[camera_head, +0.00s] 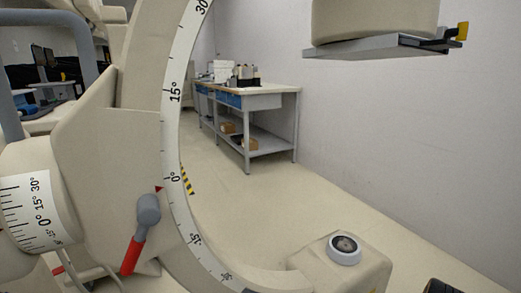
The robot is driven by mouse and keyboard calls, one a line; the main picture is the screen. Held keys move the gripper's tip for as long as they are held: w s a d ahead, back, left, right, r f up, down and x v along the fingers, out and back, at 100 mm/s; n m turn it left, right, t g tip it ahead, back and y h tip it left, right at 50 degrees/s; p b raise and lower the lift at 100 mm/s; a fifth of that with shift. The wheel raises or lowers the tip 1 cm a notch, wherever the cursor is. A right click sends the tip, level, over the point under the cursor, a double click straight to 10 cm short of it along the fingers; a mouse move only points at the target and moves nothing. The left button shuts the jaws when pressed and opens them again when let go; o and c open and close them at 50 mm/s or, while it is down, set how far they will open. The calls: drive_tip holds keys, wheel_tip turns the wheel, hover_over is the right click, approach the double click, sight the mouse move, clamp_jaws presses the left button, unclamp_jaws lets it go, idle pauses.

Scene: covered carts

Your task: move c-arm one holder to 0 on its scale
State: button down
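The large cream C-arm (184,75) curves down the middle of the view and carries a white scale with marks from 30° at the top through 15° and 0° to -15° low down. A cream holder (105,150) stands against its left side. A small red pointer (158,189) on the holder points at the scale slightly below the 0° label. A lever with a grey hub (148,209) and a red handle (131,255) sits below the pointer, its handle hanging down-left. A second scale (38,215) wraps a round drum at the left. My gripper is not in view.
A cream head with a flat grey plate (375,48) hangs at the upper right. The C-arm's lower end (370,270) has a round white-rimmed part on top. A grey bench (255,95) with boxes stands behind. A dark object shows at the bottom right. Open floor lies between.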

drive_tip(key=shift+b+x, duration=0.5)
drive_tip(key=shift+x, duration=0.95)
idle(1.9)
drive_tip(key=shift+r, duration=0.15)
drive_tip(key=v, duration=0.6)
idle(0.3)
drive_tip(key=shift+s, duration=0.1)
idle(0.4)
drive_tip(key=s+a+r+n+g+y+p, duration=0.1)
drive_tip(key=a+r+n+g+p, duration=0.4)
drive_tip(key=r, duration=0.7)
drive_tip(key=s+a+r+g+y+p, duration=0.1)
drive_tip(key=a+r+g+p, duration=0.2)
drive_tip(key=a+r+p, duration=0.65)
drive_tip(key=a+r+n+g+y+p, duration=0.1)
drive_tip(key=a+r+n+g+p, duration=0.25)
drive_tip(key=r, duration=1.05)
drive_tip(key=s+a+r+n+h+p, duration=0.1)
drive_tip(key=s+r+h+p, duration=0.2)
drive_tip(key=r, duration=0.8)
drive_tip(key=s+a+r+n+h+p, duration=0.1)
drive_tip(key=s+r+h+p, duration=0.3)
drive_tip(key=s+r+p, duration=0.4)
drive_tip(key=s+a+r+n+h+p, duration=0.2)
drive_tip(key=s+a+r+h+p, duration=0.1)
drive_tip(key=r+p, duration=0.7)
wheel_tip(320, 180, up, 4)
drive_tip(key=shift+s+r+h, duration=0.25)
drive_tip(key=shift+s+h, duration=0.25)
drive_tip(key=shift+s, duration=0.75)
